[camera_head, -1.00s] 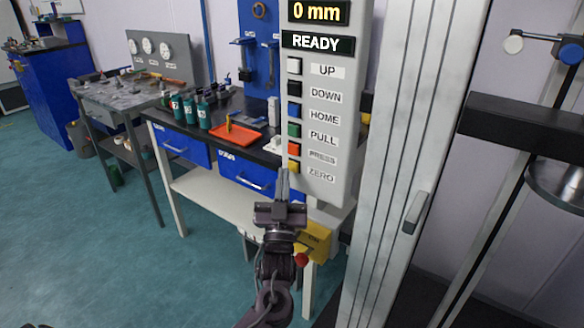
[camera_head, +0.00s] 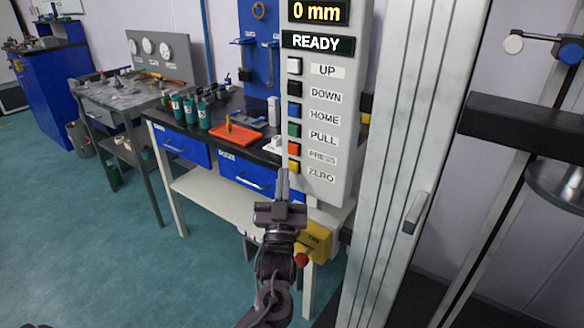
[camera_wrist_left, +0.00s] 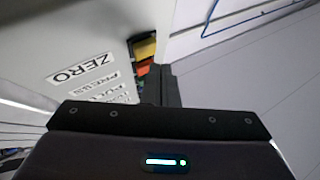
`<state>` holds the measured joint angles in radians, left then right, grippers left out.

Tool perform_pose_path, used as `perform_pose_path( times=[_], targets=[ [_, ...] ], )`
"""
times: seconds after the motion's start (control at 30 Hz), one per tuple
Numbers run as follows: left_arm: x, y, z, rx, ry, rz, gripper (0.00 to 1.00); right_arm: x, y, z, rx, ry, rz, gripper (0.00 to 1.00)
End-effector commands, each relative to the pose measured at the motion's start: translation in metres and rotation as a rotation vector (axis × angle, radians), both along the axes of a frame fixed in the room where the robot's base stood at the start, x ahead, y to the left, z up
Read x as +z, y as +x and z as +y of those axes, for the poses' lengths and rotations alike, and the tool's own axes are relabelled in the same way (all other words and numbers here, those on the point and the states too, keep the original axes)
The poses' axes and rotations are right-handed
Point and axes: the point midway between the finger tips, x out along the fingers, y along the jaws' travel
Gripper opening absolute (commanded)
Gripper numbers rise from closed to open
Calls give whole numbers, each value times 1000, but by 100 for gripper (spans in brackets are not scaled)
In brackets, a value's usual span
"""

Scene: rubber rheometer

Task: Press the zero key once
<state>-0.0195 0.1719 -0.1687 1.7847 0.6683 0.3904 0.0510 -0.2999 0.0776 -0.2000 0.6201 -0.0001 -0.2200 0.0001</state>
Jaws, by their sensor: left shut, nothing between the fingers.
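The control panel (camera_head: 322,110) stands upright in the head view, with a column of coloured keys beside printed labels. The yellow zero key (camera_head: 293,167) is the lowest, left of the ZERO label (camera_head: 321,175). The displays read "0 mm" and "READY". My left gripper (camera_head: 283,172) is shut and empty, its tips pointing up just below and left of the zero key. In the left wrist view the yellow key (camera_wrist_left: 145,49) shows just beyond the fingers (camera_wrist_left: 160,84). I cannot tell whether the tips touch it. My right gripper is not in view.
A yellow box with a red knob (camera_head: 313,240) sits below the panel. A bench with blue drawers (camera_head: 248,172) and an orange tray (camera_head: 235,134) stands behind on the left. A metal column (camera_head: 395,170) rises right of the panel.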

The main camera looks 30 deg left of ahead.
Motion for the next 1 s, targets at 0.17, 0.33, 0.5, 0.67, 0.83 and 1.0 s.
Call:
perform_pose_path(
  times=[0.17,0.33,0.5,0.67,0.83,1.0],
  targets=[
    [0,2,0,0,0,0,0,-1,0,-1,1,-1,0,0],
    [0,7,0,1,-1,0,0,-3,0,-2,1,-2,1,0],
    [0,9,0,0,0,0,0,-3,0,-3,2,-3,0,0],
    [0,8,-1,0,0,0,0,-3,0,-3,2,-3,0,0],
    [0,9,-1,0,0,0,0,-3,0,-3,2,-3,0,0],
    [0,11,-1,1,-1,0,0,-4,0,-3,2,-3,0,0]
  ],
)
